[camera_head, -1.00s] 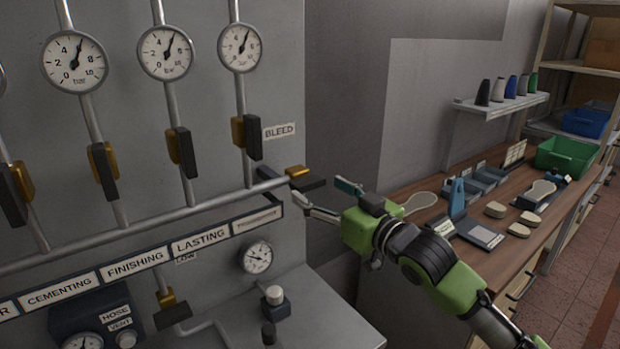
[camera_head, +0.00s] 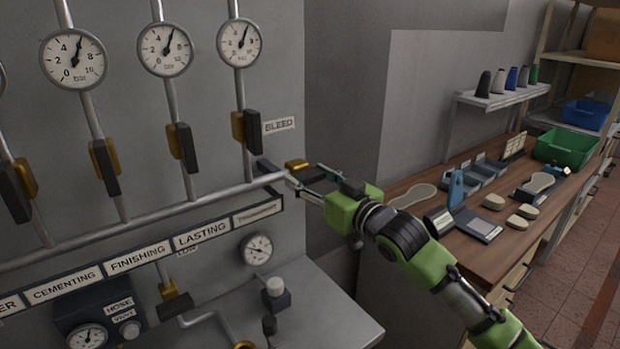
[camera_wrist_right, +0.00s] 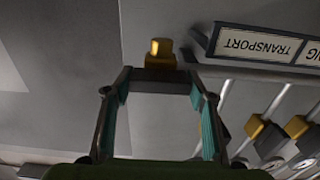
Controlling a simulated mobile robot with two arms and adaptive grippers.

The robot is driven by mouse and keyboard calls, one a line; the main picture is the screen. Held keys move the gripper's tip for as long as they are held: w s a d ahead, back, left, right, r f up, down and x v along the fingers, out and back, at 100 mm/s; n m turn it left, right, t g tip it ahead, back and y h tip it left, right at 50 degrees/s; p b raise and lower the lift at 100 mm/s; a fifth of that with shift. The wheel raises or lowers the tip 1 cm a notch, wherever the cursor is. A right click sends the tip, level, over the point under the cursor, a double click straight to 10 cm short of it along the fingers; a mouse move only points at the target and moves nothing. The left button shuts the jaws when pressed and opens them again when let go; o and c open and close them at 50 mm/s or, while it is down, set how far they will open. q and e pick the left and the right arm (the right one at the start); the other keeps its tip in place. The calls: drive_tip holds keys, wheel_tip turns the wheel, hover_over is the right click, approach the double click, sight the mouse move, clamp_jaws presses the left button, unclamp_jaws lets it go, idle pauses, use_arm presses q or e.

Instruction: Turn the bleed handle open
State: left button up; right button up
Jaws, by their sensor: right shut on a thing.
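The bleed valve has a yellow body (camera_head: 297,163) at the right end of the long pipe. Its dark handle (camera_head: 268,168) shows partly, left of my fingers. My right gripper (camera_head: 303,178) is at this valve. In the right wrist view the dark handle (camera_wrist_right: 160,75) lies across between the two fingertips, with the yellow body (camera_wrist_right: 160,48) just beyond it. My right gripper (camera_wrist_right: 160,82) is shut on the handle, its fingers held wide apart by it. Part of the handle is hidden by the fingers in the head view. My left gripper is not in view.
The BLEED label (camera_head: 279,125) is on the panel above the valve. Several other dark-handled valves (camera_head: 182,148) and gauges (camera_head: 240,43) fill the panel to the left. A workbench (camera_head: 430,238) with shoe lasts and blocks stands at the right.

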drive_tip(key=shift+n, duration=0.3)
drive_tip(key=n+p, duration=0.1)
drive_tip(key=n, duration=0.2)
drive_tip(key=shift+n, duration=0.3)
drive_tip(key=n+p, duration=0.1)
drive_tip(key=n, duration=0.3)
drive_tip(key=shift+n+p, duration=0.3)
drive_tip(key=shift+p, duration=0.1)
drive_tip(key=n+p, duration=0.1)
drive_tip(key=n, duration=0.4)
drive_tip(key=shift+p, duration=0.35)
drive_tip(key=shift+f+n+p, duration=0.1)
drive_tip(key=shift+n+p, duration=0.45)
drive_tip(key=shift+n, duration=1.45)
drive_tip(key=o, duration=1.1)
